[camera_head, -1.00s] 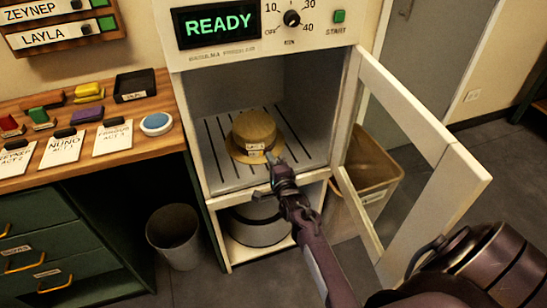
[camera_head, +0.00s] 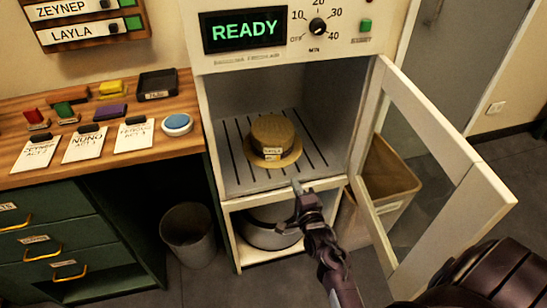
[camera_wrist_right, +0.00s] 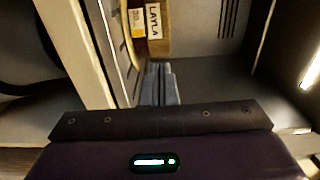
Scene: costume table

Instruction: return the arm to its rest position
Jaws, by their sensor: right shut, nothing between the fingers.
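My right gripper (camera_head: 297,188) is shut and empty, in front of the open cabinet's lower front edge. In the right wrist view its fingers (camera_wrist_right: 159,84) are together with nothing between them. A tan straw hat (camera_head: 273,140) with a tag sits on the slatted floor of the cabinet (camera_head: 232,184), behind the gripper and apart from it. The hat's tag reads LAYLA in the right wrist view (camera_wrist_right: 155,20). My left gripper is not in view.
The cabinet door (camera_head: 440,170) stands open to the right of my right arm. A bin (camera_head: 390,180) is behind it. A pot (camera_head: 268,232) sits on the lower shelf. A wastebasket (camera_head: 190,236) and a wooden desk (camera_head: 100,175) with cards and pads are at left. The display (camera_head: 243,31) reads READY.

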